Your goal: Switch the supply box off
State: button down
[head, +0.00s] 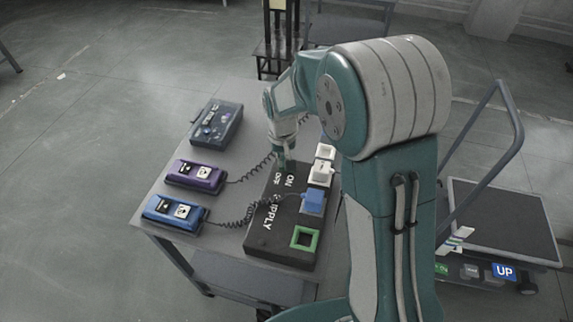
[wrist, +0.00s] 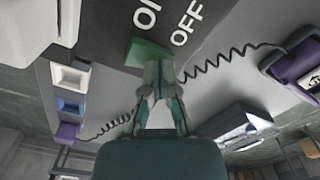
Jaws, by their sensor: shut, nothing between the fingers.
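The supply box (head: 262,238) is a dark box on the table, with SUPPLY, ON and OFF lettering on its top. In the wrist view, the dark top (wrist: 205,50) shows ON to the left and OFF to the right. A green switch piece (wrist: 146,53) sits at the box's edge below the lettering. My gripper (head: 283,162) points down at the box's far end, near the ON and OFF labels. In the wrist view my gripper (wrist: 158,72) is shut and empty, its tips at the green piece. I cannot tell whether they touch it.
A blue handset (head: 174,212) and a purple handset (head: 195,175) lie left of the box, with coiled cords. A grey control box (head: 217,124) lies farther back. A blue plug (head: 313,201) and green-framed socket (head: 304,239) are on the right. A cart (head: 502,215) stands right.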

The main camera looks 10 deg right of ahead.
jog(key=shift+r, duration=3.45)
jog(key=shift+s, duration=0.1)
